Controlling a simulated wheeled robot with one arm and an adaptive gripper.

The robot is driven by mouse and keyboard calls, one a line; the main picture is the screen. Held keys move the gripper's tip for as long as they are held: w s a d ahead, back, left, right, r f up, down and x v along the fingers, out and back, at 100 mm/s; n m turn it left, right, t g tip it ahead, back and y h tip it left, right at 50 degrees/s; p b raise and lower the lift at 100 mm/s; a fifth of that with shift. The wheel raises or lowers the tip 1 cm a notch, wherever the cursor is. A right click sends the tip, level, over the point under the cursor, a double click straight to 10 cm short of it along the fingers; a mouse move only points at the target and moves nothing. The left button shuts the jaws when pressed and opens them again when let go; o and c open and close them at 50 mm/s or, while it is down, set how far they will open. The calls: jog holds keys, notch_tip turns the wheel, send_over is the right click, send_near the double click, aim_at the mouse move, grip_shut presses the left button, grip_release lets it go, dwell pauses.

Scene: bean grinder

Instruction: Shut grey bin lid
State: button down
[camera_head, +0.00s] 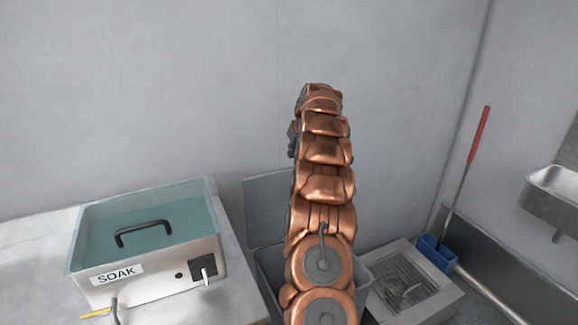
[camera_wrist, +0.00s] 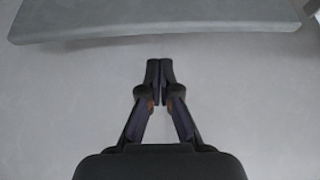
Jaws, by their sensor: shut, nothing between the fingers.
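The grey bin (camera_head: 268,265) stands low in the middle of the head view, right of the counter, largely hidden behind my copper arm. Its grey lid (camera_head: 264,208) stands upright against the wall behind it, so the bin is open. In the wrist view a broad grey panel edge (camera_wrist: 150,22) crosses the top; it looks like the lid, but I cannot be sure. My gripper (camera_wrist: 159,64) is shut and empty, its fingertips a little below that edge in the picture. I cannot tell whether they touch it. In the head view my arm hides the gripper.
A soak tank (camera_head: 150,250) with a black-handled clear lid sits on the counter (camera_head: 243,295) at left. A floor sink (camera_head: 425,295) with a grate lies right of the bin. A blue bucket (camera_head: 436,254) with a red-handled mop and a wall basin (camera_head: 555,195) are farther right.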

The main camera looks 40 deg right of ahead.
jog(key=d, duration=0.2)
jog(key=d+f, duration=0.1)
jog(key=d, duration=0.1)
jog(key=shift+d+f, duration=0.15)
jog(key=shift+d, duration=0.05)
jog(key=p+x, duration=0.2)
jog(key=x, duration=0.8)
jog(key=shift+s+h+b, duration=0.2)
jog(key=shift+h+b, duration=0.1)
jog(key=shift+b, duration=0.05)
